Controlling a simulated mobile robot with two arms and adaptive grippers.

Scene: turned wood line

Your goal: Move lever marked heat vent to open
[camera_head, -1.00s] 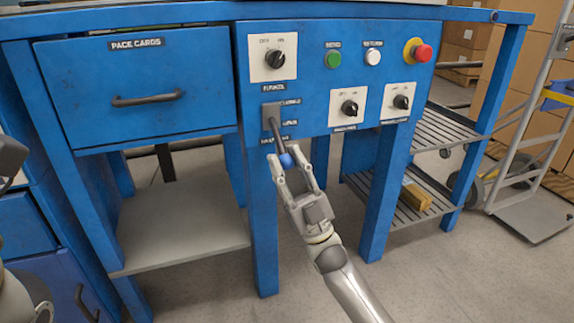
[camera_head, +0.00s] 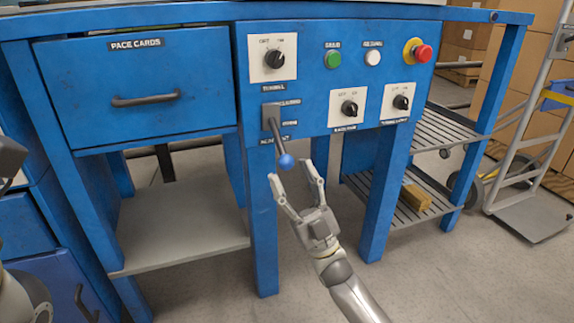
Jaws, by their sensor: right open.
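The lever (camera_head: 278,137) has a dark shaft with a blue ball knob (camera_head: 286,161) and comes out of a grey slotted plate (camera_head: 270,112) on the blue front panel. Its shaft points down and outward. Small labels stand beside the plate and below it; their text is too blurred to read surely. My right gripper (camera_head: 293,178) is open just below the knob, with its fingers spread and apart from it. My left gripper is not in view; only parts of my left arm (camera_head: 12,300) show at the left edge.
Rotary switches (camera_head: 274,57), a green button (camera_head: 333,59), a white button (camera_head: 373,57) and a red emergency stop (camera_head: 421,53) share the panel. A drawer (camera_head: 140,90) is at left. A blue leg (camera_head: 262,220) stands below the lever. A hand truck (camera_head: 530,150) is at right.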

